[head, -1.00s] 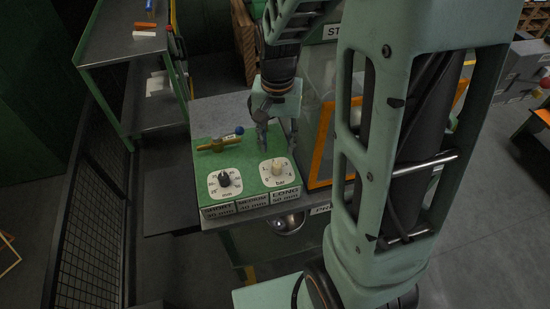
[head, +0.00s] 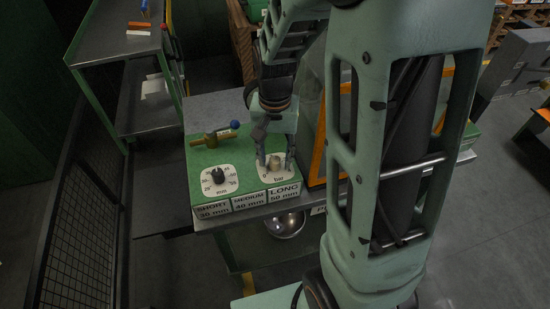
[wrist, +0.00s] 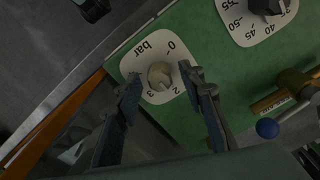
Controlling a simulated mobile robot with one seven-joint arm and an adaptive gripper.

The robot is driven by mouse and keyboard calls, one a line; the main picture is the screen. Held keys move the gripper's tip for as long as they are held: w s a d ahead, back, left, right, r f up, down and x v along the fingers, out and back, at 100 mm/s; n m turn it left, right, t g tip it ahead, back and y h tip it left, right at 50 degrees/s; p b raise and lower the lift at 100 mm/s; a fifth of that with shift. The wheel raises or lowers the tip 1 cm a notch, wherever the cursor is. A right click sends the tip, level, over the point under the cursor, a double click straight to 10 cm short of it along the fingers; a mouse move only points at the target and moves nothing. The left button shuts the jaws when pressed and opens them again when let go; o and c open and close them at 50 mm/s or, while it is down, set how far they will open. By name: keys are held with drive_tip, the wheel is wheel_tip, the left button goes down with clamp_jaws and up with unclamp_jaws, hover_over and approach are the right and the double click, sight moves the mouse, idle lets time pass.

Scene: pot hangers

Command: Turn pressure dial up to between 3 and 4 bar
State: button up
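The pressure dial is a beige knob (head: 275,163) on a white "bar" plate on the green panel. In the wrist view the knob (wrist: 160,75) shows between my fingers, with the numbers 0, 2 and 3 readable around it. I cannot tell for sure which number its pointer faces. My gripper (head: 275,158) is over the plate, pointing down, with one finger on each side of the knob. In the wrist view my gripper (wrist: 162,85) is open, with gaps between the fingers and the knob. Part of the scale is hidden by the fingers.
A black "mm" dial (head: 217,176) sits to the left on the same panel (head: 196,160). Behind it is a brass valve (head: 212,138) with a blue-ended lever (head: 234,124). SHORT, MEDIUM and LONG labels line the front edge. An orange-framed clear panel (head: 319,140) stands close on the right.

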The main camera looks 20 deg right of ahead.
drive_tip(key=n, duration=0.9)
